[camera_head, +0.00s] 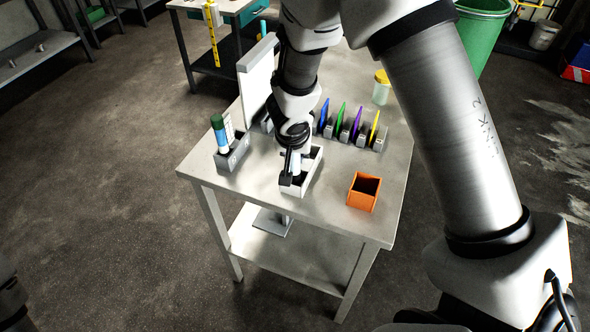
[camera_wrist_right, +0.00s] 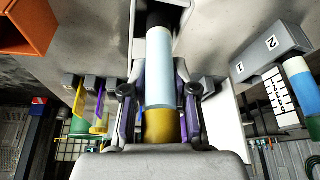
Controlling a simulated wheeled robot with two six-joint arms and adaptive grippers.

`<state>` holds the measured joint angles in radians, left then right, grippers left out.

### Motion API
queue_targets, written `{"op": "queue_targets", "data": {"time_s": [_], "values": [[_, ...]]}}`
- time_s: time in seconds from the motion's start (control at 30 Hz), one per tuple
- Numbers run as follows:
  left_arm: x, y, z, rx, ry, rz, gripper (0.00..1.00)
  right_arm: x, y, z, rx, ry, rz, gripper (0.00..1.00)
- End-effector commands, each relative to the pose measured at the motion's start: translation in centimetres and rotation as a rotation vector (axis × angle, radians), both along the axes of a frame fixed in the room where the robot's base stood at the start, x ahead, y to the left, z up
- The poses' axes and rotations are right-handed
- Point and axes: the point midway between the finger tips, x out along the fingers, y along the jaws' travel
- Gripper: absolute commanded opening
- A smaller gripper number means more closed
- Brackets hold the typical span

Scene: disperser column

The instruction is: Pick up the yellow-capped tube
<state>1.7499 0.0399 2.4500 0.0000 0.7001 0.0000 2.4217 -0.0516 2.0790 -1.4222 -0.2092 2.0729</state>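The yellow-capped tube (camera_wrist_right: 159,75) shows in the right wrist view, with a pale blue body and a yellow cap (camera_wrist_right: 160,126) close to my palm. My right gripper (camera_wrist_right: 160,95) has one finger on each side of it, close against the tube, and appears shut on it. The tube's far end meets a dark part of the white holder. In the head view my right gripper (camera_head: 294,160) points down at the white holder (camera_head: 305,180) on the table, and the arm hides the cap. My left gripper is not in view.
A grey rack (camera_head: 233,155) with a green-capped tube (camera_head: 219,133) stands left. An orange open box (camera_head: 364,192) is at the front right. Coloured plates in grey holders (camera_head: 359,138) and a yellow-lidded jar (camera_head: 381,88) stand behind. A white panel (camera_head: 257,85) rises at the back left.

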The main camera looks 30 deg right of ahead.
Motion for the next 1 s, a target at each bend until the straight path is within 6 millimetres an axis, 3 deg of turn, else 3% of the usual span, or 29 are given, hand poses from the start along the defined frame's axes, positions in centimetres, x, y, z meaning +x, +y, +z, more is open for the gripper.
{"op": "queue_targets", "data": {"time_s": [0.33, 0.43, 0.7, 1.0], "values": [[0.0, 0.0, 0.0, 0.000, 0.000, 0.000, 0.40, 0.0, 0.0, 0.0, 0.001, 0.001, 0.000, 0.00], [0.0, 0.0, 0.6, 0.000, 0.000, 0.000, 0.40, 0.0, 0.0, 0.9, 0.001, 0.000, -0.002, 0.00], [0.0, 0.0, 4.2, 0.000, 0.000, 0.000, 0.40, 0.0, 0.0, 7.4, 0.001, -0.002, -0.002, 0.00], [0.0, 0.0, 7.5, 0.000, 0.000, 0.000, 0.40, 0.0, 0.0, 13.0, 0.001, 0.001, -0.001, 0.00]]}}
